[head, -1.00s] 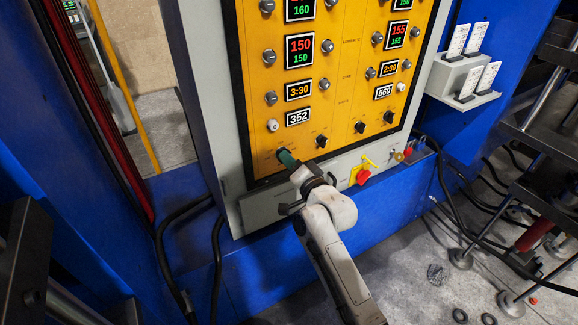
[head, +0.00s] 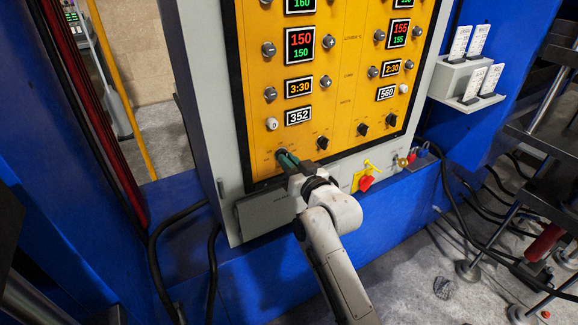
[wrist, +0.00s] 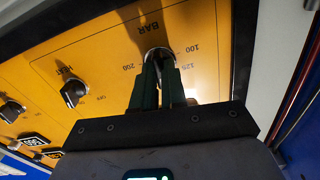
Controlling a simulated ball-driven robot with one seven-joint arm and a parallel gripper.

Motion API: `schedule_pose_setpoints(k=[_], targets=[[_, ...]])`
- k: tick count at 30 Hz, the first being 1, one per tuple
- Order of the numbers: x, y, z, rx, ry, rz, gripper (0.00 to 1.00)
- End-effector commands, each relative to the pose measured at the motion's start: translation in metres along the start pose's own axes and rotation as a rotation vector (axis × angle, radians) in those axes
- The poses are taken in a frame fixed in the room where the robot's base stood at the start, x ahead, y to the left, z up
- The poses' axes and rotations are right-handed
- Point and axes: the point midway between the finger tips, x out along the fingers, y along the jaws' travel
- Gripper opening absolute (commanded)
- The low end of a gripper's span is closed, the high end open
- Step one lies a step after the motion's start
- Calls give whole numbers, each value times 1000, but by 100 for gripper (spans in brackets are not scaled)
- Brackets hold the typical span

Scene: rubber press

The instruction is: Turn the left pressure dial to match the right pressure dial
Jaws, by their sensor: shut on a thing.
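The left pressure dial (wrist: 160,54), marked BAR with 100, 125 and 200 around it, is at the lower left of the yellow panel. My gripper (wrist: 161,62) is shut on it, with its dark green fingers on either side of the knob. The fingers hide most of the dial, so I cannot read its setting. In the head view my gripper (head: 288,159) reaches the panel's lower left corner. The right pressure dial (head: 363,130) is a black knob farther right, apart from my gripper; its setting is too small to read.
A black HEAT knob (wrist: 73,93) sits beside the left dial. Another black knob (head: 391,120) is right of the right dial. A red switch on a yellow plate (head: 366,182) is below the panel. Cables hang at the right.

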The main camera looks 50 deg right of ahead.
Motion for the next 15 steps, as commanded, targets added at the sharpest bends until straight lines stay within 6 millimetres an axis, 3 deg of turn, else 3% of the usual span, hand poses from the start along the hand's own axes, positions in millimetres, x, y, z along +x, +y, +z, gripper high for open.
schedule_pose_setpoints(k=[15], targets=[[-1, 0, 3, -122, -7, 0, 0]])
